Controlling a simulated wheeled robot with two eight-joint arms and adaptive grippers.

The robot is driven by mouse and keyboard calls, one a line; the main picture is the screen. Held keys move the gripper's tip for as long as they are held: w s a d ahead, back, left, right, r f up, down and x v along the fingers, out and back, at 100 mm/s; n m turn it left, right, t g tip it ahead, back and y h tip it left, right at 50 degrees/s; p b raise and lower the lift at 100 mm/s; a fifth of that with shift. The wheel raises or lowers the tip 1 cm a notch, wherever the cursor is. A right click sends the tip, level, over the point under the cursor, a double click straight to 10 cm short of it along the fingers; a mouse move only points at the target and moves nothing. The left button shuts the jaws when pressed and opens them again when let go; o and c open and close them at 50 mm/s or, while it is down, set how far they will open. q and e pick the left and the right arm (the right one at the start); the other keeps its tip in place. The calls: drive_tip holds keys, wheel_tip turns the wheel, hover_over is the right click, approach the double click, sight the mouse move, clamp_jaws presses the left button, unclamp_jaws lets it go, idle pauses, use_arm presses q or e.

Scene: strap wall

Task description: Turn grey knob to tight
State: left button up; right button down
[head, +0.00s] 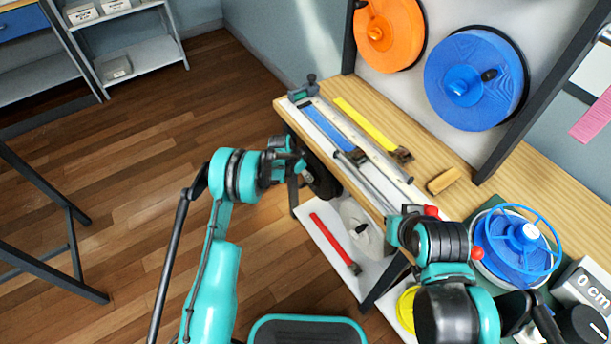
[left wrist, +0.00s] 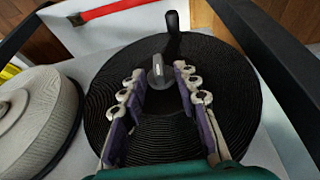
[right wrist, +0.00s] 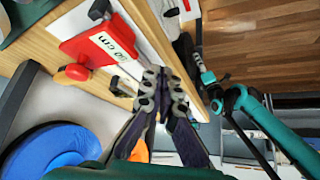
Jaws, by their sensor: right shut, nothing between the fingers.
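The grey knob (left wrist: 158,72) sits at the hub of a black spool (left wrist: 105,85), with a black crank handle (left wrist: 173,35) beyond it in the left wrist view. My left gripper (left wrist: 157,72) is open, with one finger on each side of the knob. I cannot tell whether the fingers touch it. In the head view the left gripper (head: 300,165) is in front of the black spool (head: 322,180), and the knob is hidden. My right gripper (right wrist: 163,74) is shut and empty, above the bench edge beside a red block (right wrist: 100,45). The right gripper also shows in the head view (head: 397,222).
A pale spool (head: 358,240) and a red strap (head: 333,242) lie on the lower shelf. Orange (head: 388,35) and blue (head: 470,80) spools hang above. A blue handwheel (head: 520,240) stands at right.

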use_arm(q)
clamp_jaws()
drive_tip(key=shift+s+d+f+m+t+y, duration=0.1)
drive_tip(key=shift+s+d+m+t+y, duration=0.15)
drive_tip(key=shift+t+y, duration=0.5)
drive_tip(key=shift+s+d+f+m+t+y, duration=0.1)
drive_tip(key=shift+s+m+t+y, duration=0.25)
drive_tip(key=shift+t, duration=0.7)
drive_tip(key=shift+s+d+f+m+t+y, duration=0.1)
drive_tip(key=shift+s+d+t+y, duration=0.1)
drive_tip(key=shift+t+y, duration=0.6)
